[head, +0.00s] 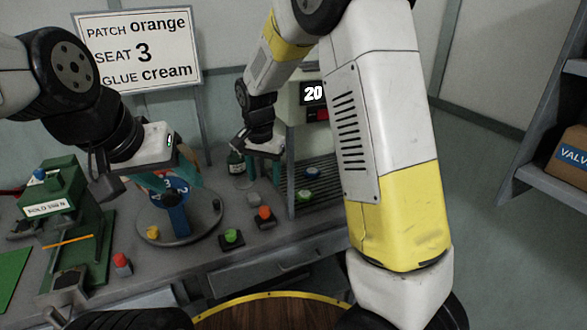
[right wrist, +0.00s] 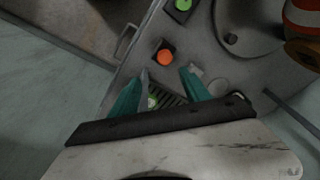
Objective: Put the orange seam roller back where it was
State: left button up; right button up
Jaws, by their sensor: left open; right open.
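A round orange piece on a dark square base, possibly the orange seam roller (head: 264,213), stands on the bench right of the round turntable (head: 205,226). It shows in the right wrist view (right wrist: 165,56) just beyond my right fingertips. My right gripper (head: 263,172) is open and empty above the bench, beside the slatted rack; its teal fingers also show in the right wrist view (right wrist: 167,75), apart from the orange piece. My left gripper (head: 178,178) is open, its teal fingers beside a blue numbered part (head: 173,190) on the turntable; whether they touch it is unclear.
A similar green piece (head: 232,238) stands left of the orange one, and a red piece (head: 121,263) further left. The slatted rack (head: 325,185) holds green and blue discs. A dark bottle (head: 236,163) stands behind. A green press (head: 65,215) occupies the left. A sign (head: 137,50) hangs behind.

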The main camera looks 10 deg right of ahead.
jog(key=s+d+r+n+t+y, duration=0.2)
jog(key=s+d+r, duration=0.65)
jog(key=r, duration=0.35)
jog(key=s+d+r+n+t, duration=0.1)
jog(key=s+d+r, duration=0.1)
jog(key=s, duration=0.5)
jog(key=s+d+r+n+t, duration=0.1)
jog(key=s+d+r+n, duration=0.1)
jog(key=s, duration=0.6)
jog(key=shift+s+d+n+t, duration=0.15)
jog(key=shift+d+n+t, duration=0.15)
jog(key=shift+d, duration=0.2)
